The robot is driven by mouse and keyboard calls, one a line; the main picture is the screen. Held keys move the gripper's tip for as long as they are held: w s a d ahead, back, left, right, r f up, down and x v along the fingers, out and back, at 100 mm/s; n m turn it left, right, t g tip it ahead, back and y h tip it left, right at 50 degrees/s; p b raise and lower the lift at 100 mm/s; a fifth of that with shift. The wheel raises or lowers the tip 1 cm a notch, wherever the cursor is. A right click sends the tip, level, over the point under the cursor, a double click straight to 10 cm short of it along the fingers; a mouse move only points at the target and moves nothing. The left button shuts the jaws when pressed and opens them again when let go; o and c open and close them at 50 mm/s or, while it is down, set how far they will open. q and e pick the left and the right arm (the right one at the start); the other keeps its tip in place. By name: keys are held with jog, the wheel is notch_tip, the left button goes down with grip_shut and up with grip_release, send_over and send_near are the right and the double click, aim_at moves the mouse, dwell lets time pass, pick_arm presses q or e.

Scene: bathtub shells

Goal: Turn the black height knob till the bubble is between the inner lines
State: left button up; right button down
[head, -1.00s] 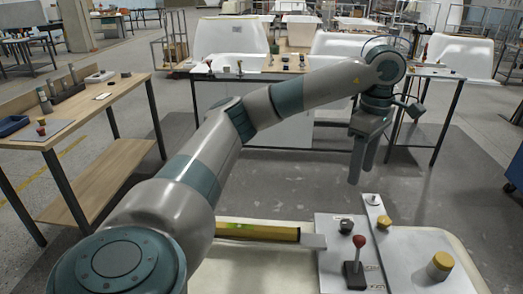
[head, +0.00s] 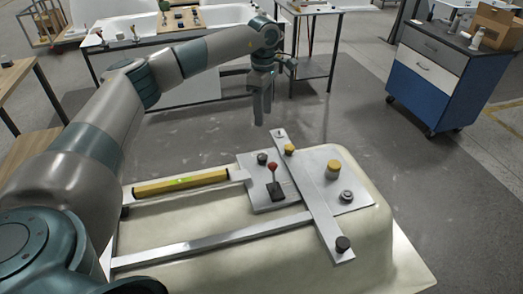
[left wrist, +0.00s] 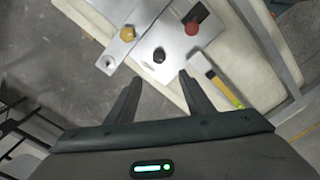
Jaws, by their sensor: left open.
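A black knob (head: 262,158) stands on the grey plate (head: 250,181) at the far edge of an upturned cream tub shell (head: 190,222). It also shows in the left wrist view (left wrist: 159,55), just beyond the gap between my fingertips. Another black knob (head: 342,244) sits at the near end of a slanted metal bar; I cannot tell which is the height knob. A yellow spirit level (head: 182,183) lies left of the plate, with a green vial; its bubble is too small to read. My left gripper (head: 262,117) is open and empty, above and beyond the far knob, apart from it.
A blue drawer cabinet (head: 440,72) stands at right. The floor between is clear.

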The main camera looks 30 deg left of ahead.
pick_arm(q)
jog(key=shift+w+a+f, duration=0.25)
jog(key=shift+f, duration=0.1)
pick_arm(e)
jog(key=shift+s+d+r, duration=0.1)
jog(key=shift+s+d, duration=0.1)
jog(key=shift+s, duration=0.4)
pick_arm(q)
jog(key=shift+s, duration=0.15)
pick_arm(e)
jog(key=shift+r, duration=0.1)
pick_arm(q)
jog(key=p, duration=0.6)
send_near(262, 156)
notch_tip(262, 156, down, 7)
jog(key=shift+r, duration=0.1)
jog(key=shift+f, duration=0.65)
pick_arm(e)
jog(key=shift+r, duration=2.75)
pick_arm(q)
jog(key=c, duration=1)
